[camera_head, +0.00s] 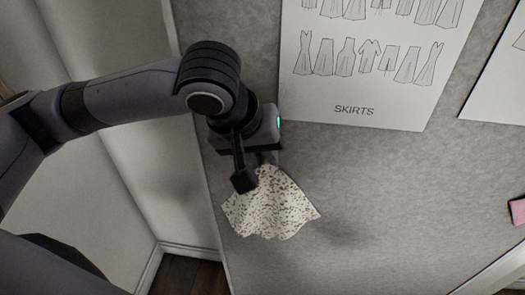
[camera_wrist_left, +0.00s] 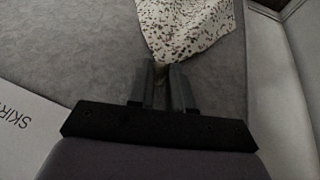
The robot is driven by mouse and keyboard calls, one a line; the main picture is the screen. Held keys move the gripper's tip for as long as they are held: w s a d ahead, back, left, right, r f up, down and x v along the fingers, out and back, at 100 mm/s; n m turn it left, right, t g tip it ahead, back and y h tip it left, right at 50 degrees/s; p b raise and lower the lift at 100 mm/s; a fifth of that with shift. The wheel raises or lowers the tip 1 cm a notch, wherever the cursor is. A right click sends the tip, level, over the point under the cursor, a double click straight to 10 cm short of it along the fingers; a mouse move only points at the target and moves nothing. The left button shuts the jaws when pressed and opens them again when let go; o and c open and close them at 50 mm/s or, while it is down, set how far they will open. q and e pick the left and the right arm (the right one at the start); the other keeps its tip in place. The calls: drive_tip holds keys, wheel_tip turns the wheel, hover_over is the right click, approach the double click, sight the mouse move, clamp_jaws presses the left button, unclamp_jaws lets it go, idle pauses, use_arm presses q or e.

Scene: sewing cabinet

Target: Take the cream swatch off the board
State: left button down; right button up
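The cream swatch (camera_head: 270,208) is a cloth with dark specks and a wavy lower edge. In the head view it hangs in front of the grey board (camera_head: 400,190), below my left gripper (camera_head: 254,172). In the left wrist view the swatch (camera_wrist_left: 185,25) narrows to a gathered end between the two fingers of my left gripper (camera_wrist_left: 163,72). The fingers are close together on that end. A soft shadow lies on the board to the right of the cloth. Whether the cloth still touches the board is hard to tell. My right gripper is not in view.
A white sheet marked SKIRTS (camera_head: 365,70) is on the board, up and right of my left gripper. Another white sheet (camera_head: 500,85) and a pink piece (camera_head: 517,211) are at the right edge. A pale wall or panel stands left of the board. The board's lower middle is clear.

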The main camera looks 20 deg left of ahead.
use_arm(q)
drive_tip(key=shift+s, duration=0.1)
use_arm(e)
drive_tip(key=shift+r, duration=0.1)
use_arm(q)
drive_tip(key=s+p, duration=0.2)
drive_tip(key=shift+s+d, duration=0.3)
drive_tip(key=shift+s, duration=0.1)
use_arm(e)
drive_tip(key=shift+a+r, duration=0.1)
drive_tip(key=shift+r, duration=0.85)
use_arm(q)
drive_tip(key=s+d+p, duration=0.2)
drive_tip(key=s+p, duration=0.7)
drive_tip(key=p, duration=0.2)
drive_tip(key=shift+s, duration=0.4)
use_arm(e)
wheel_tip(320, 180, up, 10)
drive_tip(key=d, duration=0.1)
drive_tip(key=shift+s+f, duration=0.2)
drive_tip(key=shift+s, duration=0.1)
